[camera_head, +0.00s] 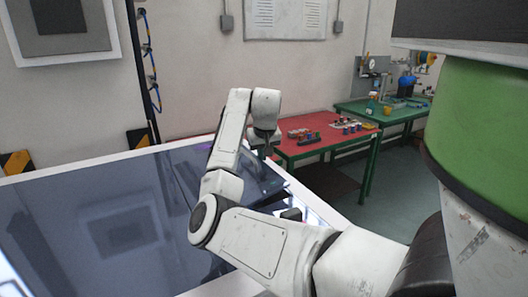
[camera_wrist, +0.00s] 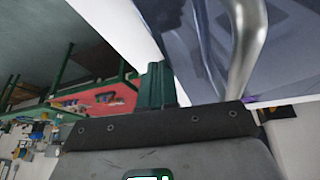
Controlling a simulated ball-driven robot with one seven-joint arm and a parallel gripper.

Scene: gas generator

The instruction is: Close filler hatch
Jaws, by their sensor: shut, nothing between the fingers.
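My gripper (camera_wrist: 155,72) shows in the wrist view as a dark, narrow pair of fingers pressed together, with nothing held. In the head view it is mostly hidden behind my raised forearm and wrist, at the far right part of the glossy dark panel (camera_head: 90,225). A curved grey metal bar (camera_wrist: 246,45) stands to the right of the fingers in the wrist view, apart from them in the picture. Bluish glossy surface (camera_wrist: 200,45) lies behind it. I cannot make out a filler hatch for certain in either view.
The dark panel has a white border (camera_head: 90,162). A red-topped table (camera_head: 325,148) with small coloured items stands beyond it, and a green table (camera_head: 400,112) farther right. A large green and white cylindrical body (camera_head: 485,140) fills the right edge. Grey floor is free between.

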